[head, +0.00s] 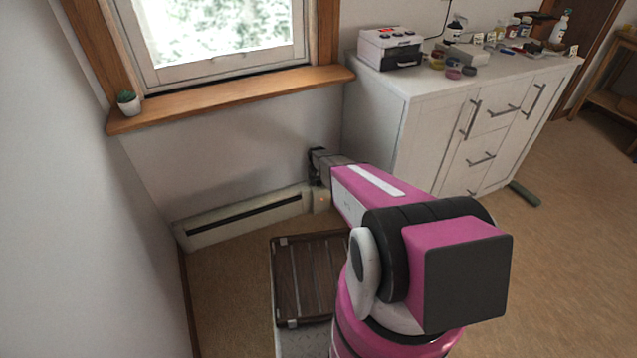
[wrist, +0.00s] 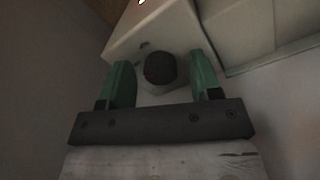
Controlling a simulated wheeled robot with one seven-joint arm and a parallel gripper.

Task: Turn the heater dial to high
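The long off-white baseboard heater (head: 215,231) runs low along the wall under the window. Its end box (head: 321,200) shows a small orange light in the head view. The dark round dial (wrist: 160,68) is on the pale end box (wrist: 150,32) in the wrist view. My gripper (wrist: 160,62) is open, with one green finger on each side of the dial. Gaps show between the fingers and the dial; I cannot tell their depth against it. In the head view my gripper (head: 317,166) is small and dark above the end box, and the dial cannot be made out.
A white cabinet (head: 420,130) stands right of the heater, with a printer-like device (head: 388,48) and several small items on top. A wooden sill (head: 230,95) juts out above, with a small potted plant (head: 128,103).

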